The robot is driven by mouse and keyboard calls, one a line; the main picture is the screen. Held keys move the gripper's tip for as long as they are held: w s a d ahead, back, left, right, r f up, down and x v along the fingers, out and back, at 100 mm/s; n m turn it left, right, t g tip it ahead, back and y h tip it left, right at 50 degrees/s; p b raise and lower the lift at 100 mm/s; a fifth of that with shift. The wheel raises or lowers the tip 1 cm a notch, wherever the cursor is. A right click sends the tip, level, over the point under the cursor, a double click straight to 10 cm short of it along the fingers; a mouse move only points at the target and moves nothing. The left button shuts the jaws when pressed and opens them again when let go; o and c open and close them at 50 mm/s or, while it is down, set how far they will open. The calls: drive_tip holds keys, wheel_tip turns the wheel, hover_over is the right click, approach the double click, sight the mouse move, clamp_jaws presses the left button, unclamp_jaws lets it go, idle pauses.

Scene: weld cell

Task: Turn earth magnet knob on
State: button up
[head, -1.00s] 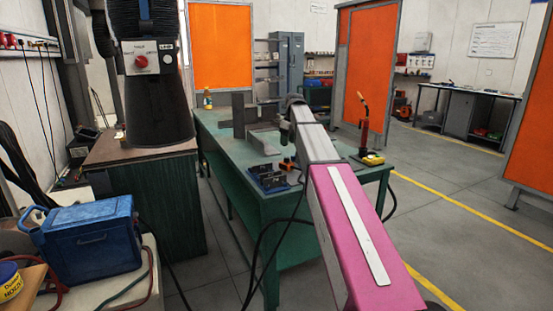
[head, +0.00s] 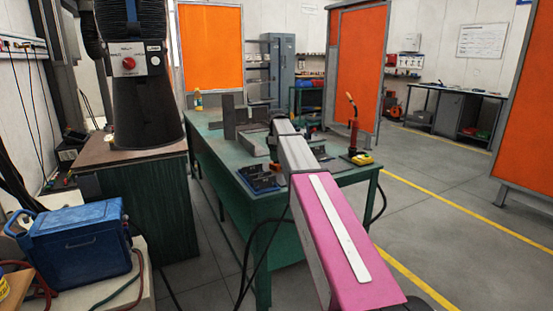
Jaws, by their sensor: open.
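On the green table (head: 222,160), a small dark item with an orange-red part (head: 274,166) sits at the front middle. It may be the earth magnet, but it is too small and too covered by my arm to show a knob or its setting. My gripper (head: 272,148) is a dark, small shape at the far end of my arm, low over the table and close to that item. Its fingers are hard to make out; it appears open, with nothing seen in it. I cannot tell whether it touches the item.
A black machine with a red knob (head: 128,63) stands on the left bench. A blue fixture (head: 258,180), grey steel plates (head: 229,117) and a torch on a stand (head: 352,125) are on the table. A blue box (head: 75,243) sits front left. Floor at right is clear.

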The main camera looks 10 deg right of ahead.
drive_tip(key=shift+f, duration=0.8)
drive_tip(key=shift+c, duration=0.3)
drive_tip(key=c, duration=0.9)
drive_tip(key=shift+o, duration=0.2)
